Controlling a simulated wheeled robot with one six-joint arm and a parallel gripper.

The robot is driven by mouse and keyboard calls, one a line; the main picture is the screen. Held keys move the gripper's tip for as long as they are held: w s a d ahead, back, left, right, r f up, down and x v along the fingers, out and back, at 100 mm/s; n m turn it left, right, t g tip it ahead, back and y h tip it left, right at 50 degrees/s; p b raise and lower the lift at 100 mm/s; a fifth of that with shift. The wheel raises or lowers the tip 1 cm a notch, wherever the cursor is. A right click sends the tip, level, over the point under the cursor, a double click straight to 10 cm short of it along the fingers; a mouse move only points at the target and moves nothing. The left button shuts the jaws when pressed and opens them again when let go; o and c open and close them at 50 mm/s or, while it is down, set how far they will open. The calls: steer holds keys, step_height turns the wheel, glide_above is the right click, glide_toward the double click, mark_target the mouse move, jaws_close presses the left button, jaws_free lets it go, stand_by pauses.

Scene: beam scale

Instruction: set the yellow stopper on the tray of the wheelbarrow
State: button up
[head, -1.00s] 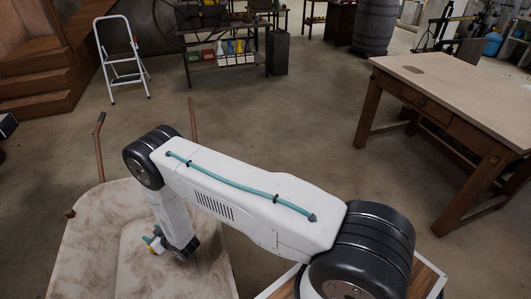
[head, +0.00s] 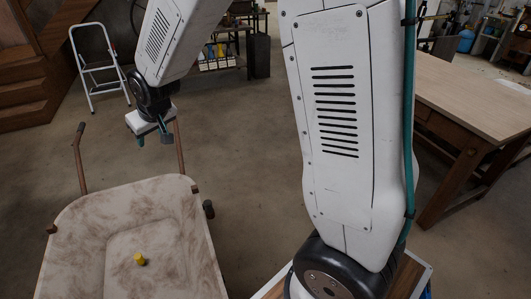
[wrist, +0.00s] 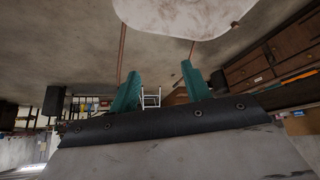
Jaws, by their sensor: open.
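The yellow stopper (head: 140,259) stands on the tray of the wheelbarrow (head: 80,259), in the hollow of the tray, with nothing holding it. The pale, stained tray lies at the lower left of the head view, and its edge also shows at the top of the wrist view (wrist: 185,15). My gripper (head: 153,138) is up and beyond the tray, well apart from the stopper. In the wrist view my gripper (wrist: 157,90) shows its two teal fingers spread apart, with nothing between them.
A wooden workbench (head: 475,95) stands at the right. A white step ladder (head: 98,65) is at the back left, near wooden stairs (head: 40,70). The wheelbarrow's handles (head: 79,160) rise from the tray's far side. The floor between tray and ladder is clear.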

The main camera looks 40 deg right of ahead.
steer(key=s+d+r+g, duration=0.1)
steer(key=s+d+r, duration=0.1)
steer(key=s, duration=1)
steer(key=s+d+r+m+g, duration=0.1)
steer(key=s+r, duration=0.4)
steer(key=s, duration=0.7)
steer(key=s+d+r+m+g, duration=0.1)
steer(key=s+d+r+g, duration=0.2)
steer(key=s, duration=0.9)
steer(key=shift+s+d+r+h, duration=0.2)
steer(key=shift+d+h, duration=0.2)
steer(key=shift+d, duration=0.8)
steer(key=shift+w, duration=0.1)
